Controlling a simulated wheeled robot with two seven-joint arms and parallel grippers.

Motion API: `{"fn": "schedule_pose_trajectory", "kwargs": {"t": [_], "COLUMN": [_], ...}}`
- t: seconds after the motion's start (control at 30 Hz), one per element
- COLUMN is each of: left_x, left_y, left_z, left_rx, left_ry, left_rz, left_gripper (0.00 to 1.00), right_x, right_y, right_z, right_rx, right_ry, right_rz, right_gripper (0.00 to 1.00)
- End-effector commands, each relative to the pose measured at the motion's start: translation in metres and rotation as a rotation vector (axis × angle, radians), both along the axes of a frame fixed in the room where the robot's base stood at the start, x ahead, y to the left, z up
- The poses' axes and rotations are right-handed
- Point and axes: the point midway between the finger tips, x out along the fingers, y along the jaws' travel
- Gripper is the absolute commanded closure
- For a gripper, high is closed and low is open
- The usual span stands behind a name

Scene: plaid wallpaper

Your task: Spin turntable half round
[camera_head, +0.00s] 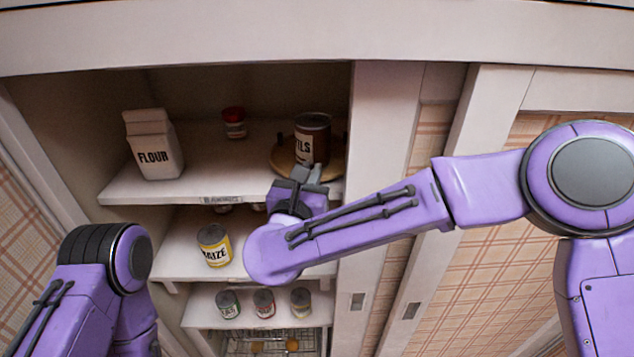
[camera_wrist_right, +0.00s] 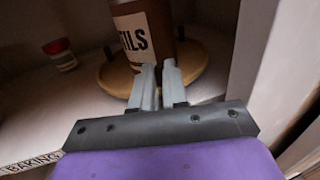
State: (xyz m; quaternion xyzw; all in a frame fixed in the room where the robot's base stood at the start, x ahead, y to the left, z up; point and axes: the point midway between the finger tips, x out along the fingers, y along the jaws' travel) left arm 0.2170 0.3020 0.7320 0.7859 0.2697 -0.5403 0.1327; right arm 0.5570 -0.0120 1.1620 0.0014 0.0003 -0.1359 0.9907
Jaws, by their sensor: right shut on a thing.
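The turntable (camera_head: 282,160) is a round wooden disc at the right of the upper shelf, with short dark pegs near its rim. It also shows in the right wrist view (camera_wrist_right: 115,80). A brown can (camera_head: 312,127) with a pale label ending in "TILS" stands upright on it. My right gripper (camera_head: 309,172) is at the turntable's near edge, in front of the can. In the right wrist view its fingers (camera_wrist_right: 158,68) are shut at the near rim; the part between them is hidden. My left arm shows at the lower left, but its gripper is out of view.
A flour carton (camera_head: 155,146) and a red-lidded jar (camera_head: 234,123) stand on the upper shelf (camera_head: 190,188). A yellow-labelled maize can (camera_head: 214,246) stands below, with several small cans lower down. The cabinet's side frame (camera_head: 378,130) is close right of the turntable.

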Motion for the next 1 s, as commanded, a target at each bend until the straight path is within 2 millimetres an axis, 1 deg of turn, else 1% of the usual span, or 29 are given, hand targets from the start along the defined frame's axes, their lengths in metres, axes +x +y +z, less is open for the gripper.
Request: {"fn": "schedule_pose_trajectory", "kwargs": {"t": [0.03,0.17,0.2,0.4,0.5,0.83,0.87,0.9,0.93,1.0], "left_x": [0.001,0.000,0.001,0.000,0.000,0.000,0.000,0.000,0.000,0.000], "left_y": [0.000,0.000,0.000,0.000,0.000,0.000,0.000,0.000,0.000,0.000], "left_z": [0.001,0.001,-0.005,-0.024,-0.030,-0.029,-0.029,-0.029,-0.029,-0.029], "left_rx": [0.000,0.000,0.000,0.000,-0.001,0.000,0.000,0.000,0.000,0.000], "left_ry": [-0.001,-0.001,-0.001,-0.001,-0.001,-0.001,-0.001,-0.001,-0.001,-0.001], "left_rz": [0.000,0.000,0.000,0.000,0.000,0.000,0.000,0.000,0.000,0.000], "left_gripper": [0.00,0.00,0.00,0.00,0.00,0.00,0.00,0.00,0.00,0.00], "right_x": [0.002,0.002,0.004,0.005,0.006,0.006,0.006,0.006,0.006,0.006], "right_y": [-0.008,-0.015,-0.020,-0.030,-0.036,-0.037,-0.037,-0.036,-0.036,-0.036], "right_z": [0.002,0.003,-0.001,-0.002,-0.001,0.001,0.001,0.001,0.001,0.001], "right_rx": [0.000,0.000,0.002,0.005,0.004,0.000,0.000,0.000,0.000,0.000], "right_ry": [-0.004,-0.004,-0.003,-0.007,-0.007,-0.002,-0.002,-0.002,-0.002,-0.002], "right_rz": [-0.017,-0.030,-0.017,0.056,0.057,0.059,0.059,0.059,0.059,0.059], "right_gripper": [1.00,1.00,1.00,1.00,1.00,1.00,0.80,0.67,0.61,0.61]}}
